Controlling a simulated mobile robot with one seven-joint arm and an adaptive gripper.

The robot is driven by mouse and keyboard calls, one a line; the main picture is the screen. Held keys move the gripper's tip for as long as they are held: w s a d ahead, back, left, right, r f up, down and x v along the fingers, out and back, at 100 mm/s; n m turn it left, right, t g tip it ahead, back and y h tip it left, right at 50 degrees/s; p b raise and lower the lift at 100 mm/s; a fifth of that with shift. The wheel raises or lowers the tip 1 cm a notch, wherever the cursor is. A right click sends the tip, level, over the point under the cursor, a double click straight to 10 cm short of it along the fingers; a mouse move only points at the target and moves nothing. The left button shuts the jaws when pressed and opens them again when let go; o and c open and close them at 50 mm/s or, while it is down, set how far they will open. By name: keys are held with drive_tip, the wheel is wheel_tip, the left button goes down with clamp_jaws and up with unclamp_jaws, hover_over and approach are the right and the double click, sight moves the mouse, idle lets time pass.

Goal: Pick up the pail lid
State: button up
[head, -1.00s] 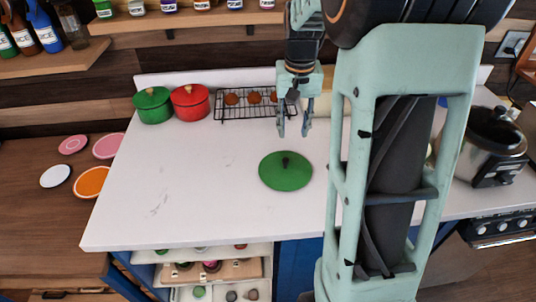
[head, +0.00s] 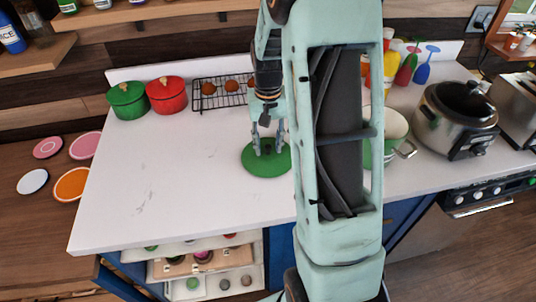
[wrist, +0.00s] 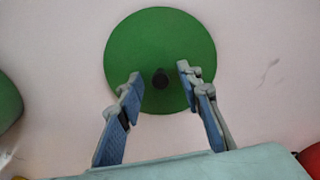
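The pail lid is a flat green disc (head: 257,168) with a small dark knob, lying on the white counter in the head view. My gripper (head: 268,150) is over the lid in the head view. I cannot tell exactly how high the fingertips are above the lid.
A green pot (head: 127,100) and a red pot (head: 166,94) stand at the back left, beside a wire rack (head: 217,101) with brown items. Right of my arm are a green pail (head: 390,152), bottles and a slow cooker (head: 456,115). The counter's left part (head: 160,180) is clear.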

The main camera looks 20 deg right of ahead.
drive_tip(key=shift+f, duration=0.5)
clamp_jaws()
drive_tip(key=shift+r, duration=0.1)
